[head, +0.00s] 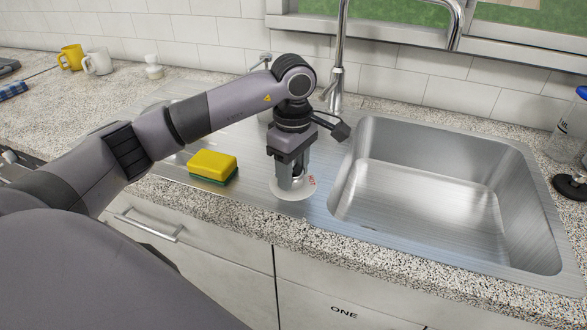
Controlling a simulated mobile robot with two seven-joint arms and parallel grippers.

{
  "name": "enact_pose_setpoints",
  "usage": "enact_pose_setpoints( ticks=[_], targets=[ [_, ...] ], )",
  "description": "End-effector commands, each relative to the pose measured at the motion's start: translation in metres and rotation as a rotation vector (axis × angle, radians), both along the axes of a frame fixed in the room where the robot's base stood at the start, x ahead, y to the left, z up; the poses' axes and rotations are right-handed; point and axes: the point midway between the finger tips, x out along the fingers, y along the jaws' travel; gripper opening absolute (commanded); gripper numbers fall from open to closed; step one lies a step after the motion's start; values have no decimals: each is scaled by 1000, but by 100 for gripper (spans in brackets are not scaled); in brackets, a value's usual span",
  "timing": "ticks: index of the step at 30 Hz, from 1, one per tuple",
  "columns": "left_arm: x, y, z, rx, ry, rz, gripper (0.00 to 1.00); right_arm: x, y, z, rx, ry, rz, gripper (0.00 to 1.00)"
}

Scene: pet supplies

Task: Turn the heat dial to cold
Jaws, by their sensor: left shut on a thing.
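The heat dial (307,188) is a white round disc on the steel counter surface, just left of the sink basin. A small red marking shows at its right side. My left gripper (291,184) points straight down over it and is shut on its middle part. The fingers hide the dial's centre and any pointer, so I cannot tell its setting. My right gripper is not in view.
The steel sink basin (440,200) lies right of the dial, with a tall faucet (338,60) behind. A yellow and green sponge (212,166) lies to the left. Mugs (98,62) stand at the back left. A clear bottle (570,130) stands at the right edge.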

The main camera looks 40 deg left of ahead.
Motion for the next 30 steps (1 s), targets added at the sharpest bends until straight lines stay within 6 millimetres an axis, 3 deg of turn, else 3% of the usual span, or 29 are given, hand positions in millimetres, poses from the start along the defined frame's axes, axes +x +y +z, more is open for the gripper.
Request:
enact_pose_setpoints(
  ticks=[14, 30],
  targets=[
    [0, -3, 0, -7, 0, 125, 17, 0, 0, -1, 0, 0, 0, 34],
    [2, -4, 0, -11, 0, 611, 17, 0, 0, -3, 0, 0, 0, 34]
  ],
)
